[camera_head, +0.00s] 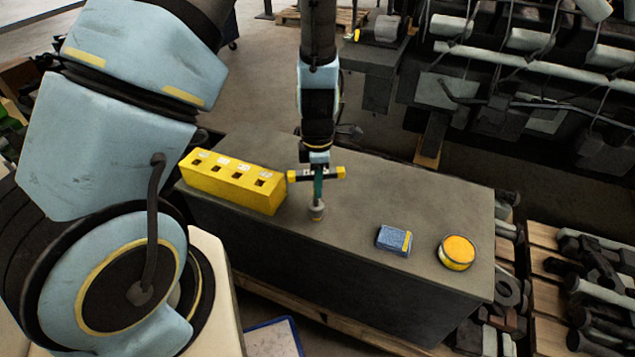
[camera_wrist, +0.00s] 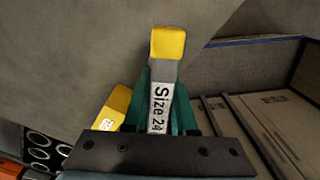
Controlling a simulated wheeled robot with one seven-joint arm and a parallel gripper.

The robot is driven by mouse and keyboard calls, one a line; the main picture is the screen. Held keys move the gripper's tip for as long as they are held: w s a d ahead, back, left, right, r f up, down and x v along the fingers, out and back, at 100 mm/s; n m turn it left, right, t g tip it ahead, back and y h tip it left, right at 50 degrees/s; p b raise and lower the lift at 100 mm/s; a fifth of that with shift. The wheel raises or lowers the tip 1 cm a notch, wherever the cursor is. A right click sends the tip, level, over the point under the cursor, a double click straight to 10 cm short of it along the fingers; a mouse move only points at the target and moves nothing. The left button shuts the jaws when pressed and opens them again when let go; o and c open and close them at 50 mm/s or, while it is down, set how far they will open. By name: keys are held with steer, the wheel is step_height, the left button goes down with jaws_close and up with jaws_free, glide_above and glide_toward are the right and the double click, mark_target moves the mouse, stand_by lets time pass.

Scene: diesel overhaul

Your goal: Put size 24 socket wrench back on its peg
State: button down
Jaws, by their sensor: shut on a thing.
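My gripper (camera_head: 318,184) is shut on the size 24 socket wrench (camera_head: 340,173), a T-handle with yellow ends. Its shaft points down to a grey socket (camera_head: 317,212) over the bench; I cannot tell if the socket touches the top. In the wrist view the handle, labelled "Size 24" (camera_wrist: 159,105), lies between my green fingers (camera_wrist: 185,108). The yellow block (camera_head: 228,184), with several square holes and white number labels, stands on the bench just left of the wrench. Its holes look empty. Part of the block also shows in the wrist view (camera_wrist: 116,103).
The dark bench (camera_head: 380,295) also bears a blue pad (camera_head: 393,240) and a round yellow-topped tin (camera_head: 457,252), both right of the wrench. Engine parts lie on pallets (camera_head: 545,262) at the right. The bench top behind the pad is clear.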

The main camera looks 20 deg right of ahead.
steer(key=shift+f+b, duration=0.7)
steer(key=shift+f, duration=0.4)
steer(key=shift+c, duration=0.4)
jaws_free()
steer(key=shift+r, duration=0.1)
step_height(320, 180, up, 9)
steer(key=p, duration=0.8)
steer(key=shift+p, duration=0.3)
